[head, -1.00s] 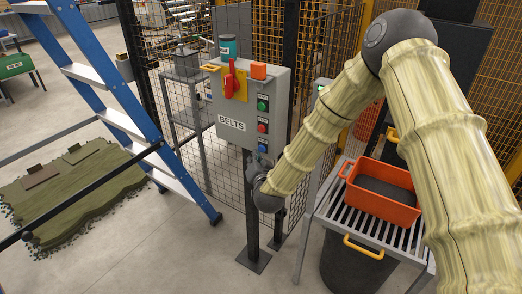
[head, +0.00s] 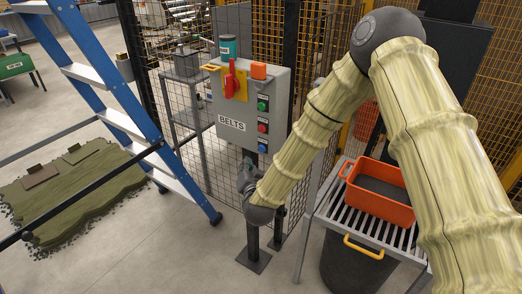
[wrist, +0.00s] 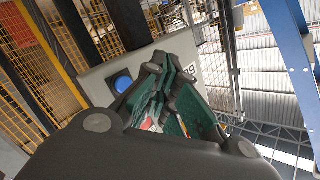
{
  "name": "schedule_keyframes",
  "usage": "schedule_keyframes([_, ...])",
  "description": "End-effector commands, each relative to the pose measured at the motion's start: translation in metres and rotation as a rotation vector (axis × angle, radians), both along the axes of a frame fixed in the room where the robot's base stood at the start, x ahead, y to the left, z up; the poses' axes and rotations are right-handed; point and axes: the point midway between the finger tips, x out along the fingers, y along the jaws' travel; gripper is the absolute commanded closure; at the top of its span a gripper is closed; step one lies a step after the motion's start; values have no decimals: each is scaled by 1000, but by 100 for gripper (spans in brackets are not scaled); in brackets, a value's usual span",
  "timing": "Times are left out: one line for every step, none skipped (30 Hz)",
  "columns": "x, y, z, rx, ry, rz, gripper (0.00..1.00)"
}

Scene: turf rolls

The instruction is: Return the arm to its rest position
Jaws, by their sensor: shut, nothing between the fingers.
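My arm, in a pale yellow ribbed cover, comes down from the upper right in the head view. My gripper (head: 243,165) is at its lower end, just below the grey "BELTS" control box (head: 250,112) and in front of its post. In the wrist view my gripper (wrist: 165,75) shows dark fingers with green pads, closed together and empty. The box face fills the space behind them there, with a blue button (wrist: 122,82) left of the fingers. In the head view the box carries a red handle (head: 231,80) on a yellow plate and several round buttons. Whether the gripper touches the box is unclear.
An orange crate (head: 347,170) sits on a slatted metal table (head: 328,208) right of the arm. A blue ladder (head: 131,122) stands left. Mesh fencing (head: 268,30) runs behind the box. Green turf (head: 100,190) lies on the floor at left.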

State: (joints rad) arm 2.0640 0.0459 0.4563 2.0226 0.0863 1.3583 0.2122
Motion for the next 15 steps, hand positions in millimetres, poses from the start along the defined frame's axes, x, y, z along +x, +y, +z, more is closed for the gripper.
schedule_keyframes([0, 0, 0, 0, 0, 0, 100])
schedule_keyframes([0, 0, 0, 0, 0, 0, 100])
schedule_keyframes([0, 0, 0, 0, 0, 0, 100])
schedule_keyframes([0, 0, 0, 0, 0, 0, 100])
schedule_keyframes([0, 0, 0, 0, 0, 0, 100])
schedule_keyframes([0, 0, 0, 0, 0, 0, 100])
schedule_keyframes([0, 0, 0, 0, 0, 0, 100])
schedule_keyframes([0, 0, 0, 0, 0, 0, 100])
schedule_keyframes([0, 0, 0, 0, 0, 0, 100])
schedule_keyframes([0, 0, 0, 0, 0, 0, 100])
schedule_keyframes([0, 0, 0, 0, 0, 0, 100])
schedule_keyframes([0, 0, -1, 0, 1, 0, 100])
schedule_keyframes([-1, -1, -2, -2, 4, 1, 100])
schedule_keyframes([-2, -2, -5, -5, 9, 2, 100])
schedule_keyframes([-5, -3, -11, -12, 22, 5, 100])
